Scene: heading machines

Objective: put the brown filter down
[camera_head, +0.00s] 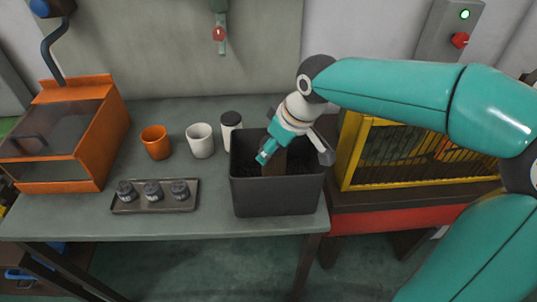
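My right gripper (294,157) comes in from the right and points down into a dark grey bin (275,196) on the bench. Its fingers are spread wide apart, one at the left and one near the bin's right rim. A brown piece, which looks like the brown filter (275,166), shows inside the bin beside the left finger. Its lower part is hidden by the bin's front wall, and part of it by the finger. I cannot tell whether it touches the finger or the bin floor. My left gripper is not in view.
A tray (122,209) with several dark jars lies left of the bin. An orange cup (156,142), a white cup (200,140) and a dark-lidded white container (229,129) stand behind. An orange machine (60,135) is at the left, a yellow-framed cage (410,154) at the right.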

